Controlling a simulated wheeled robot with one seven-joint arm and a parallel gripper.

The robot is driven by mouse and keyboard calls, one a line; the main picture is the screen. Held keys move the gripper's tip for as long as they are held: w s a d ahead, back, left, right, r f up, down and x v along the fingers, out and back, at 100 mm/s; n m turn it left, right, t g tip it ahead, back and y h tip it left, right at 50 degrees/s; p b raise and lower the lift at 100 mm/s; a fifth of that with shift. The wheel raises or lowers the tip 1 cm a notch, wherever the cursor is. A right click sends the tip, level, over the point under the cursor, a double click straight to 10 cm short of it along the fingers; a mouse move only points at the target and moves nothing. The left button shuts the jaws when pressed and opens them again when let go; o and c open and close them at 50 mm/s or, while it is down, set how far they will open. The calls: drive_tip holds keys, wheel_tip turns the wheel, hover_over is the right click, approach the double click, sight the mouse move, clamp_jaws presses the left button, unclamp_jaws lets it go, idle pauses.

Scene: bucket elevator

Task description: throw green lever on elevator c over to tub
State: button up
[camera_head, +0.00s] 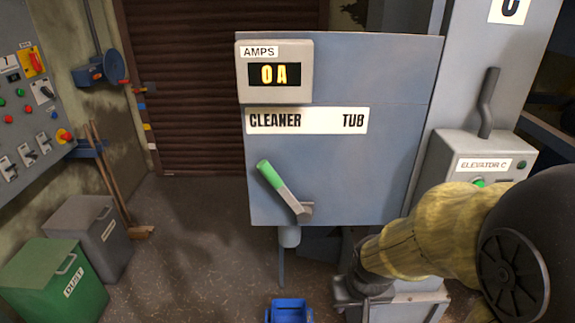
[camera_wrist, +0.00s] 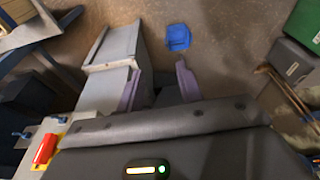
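The lever with a green handle (camera_head: 270,174) is on the front of the grey panel (camera_head: 345,180). It tilts up and left from its pivot at the lower right, toward the word CLEANER. The word TUB (camera_head: 353,121) is at the right end of the same label. A box labelled ELEVATOR C (camera_head: 483,164) stands to the right. My yellow-sleeved arm reaches in from the right, below and right of the lever. In the wrist view my gripper (camera_wrist: 159,70) shows two purplish fingers standing apart, with nothing between them. The lever is not visible in the wrist view.
A blue tub (camera_head: 289,310) is on the floor below the panel; it also shows in the wrist view (camera_wrist: 178,37). Bins (camera_head: 88,232) and a broom (camera_head: 112,180) stand at the left. The AMPS display (camera_head: 274,74) reads 0 A. The space left of the panel is open floor.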

drive_tip(key=shift+w, duration=0.4)
drive_tip(key=shift+o, duration=1.1)
drive_tip(key=shift+s, duration=0.25)
drive_tip(key=shift+o, duration=0.3)
drive_tip(key=shift+a+r, duration=0.1)
drive_tip(key=shift+a, duration=0.1)
drive_tip(key=w+a+r+n+t+p, duration=0.1)
drive_tip(key=w+a+r+t+p, duration=0.2)
drive_tip(key=w+a+t+p, duration=0.75)
drive_tip(key=a+r+n+t+h, duration=0.2)
drive_tip(key=a+r+t+h, duration=0.2)
drive_tip(key=a+r, duration=0.6)
drive_tip(key=shift+a+r+h+p, duration=0.25)
drive_tip(key=shift+a+h+p, duration=0.2)
drive_tip(key=shift+a, duration=0.3)
drive_tip(key=shift+w, duration=0.1)
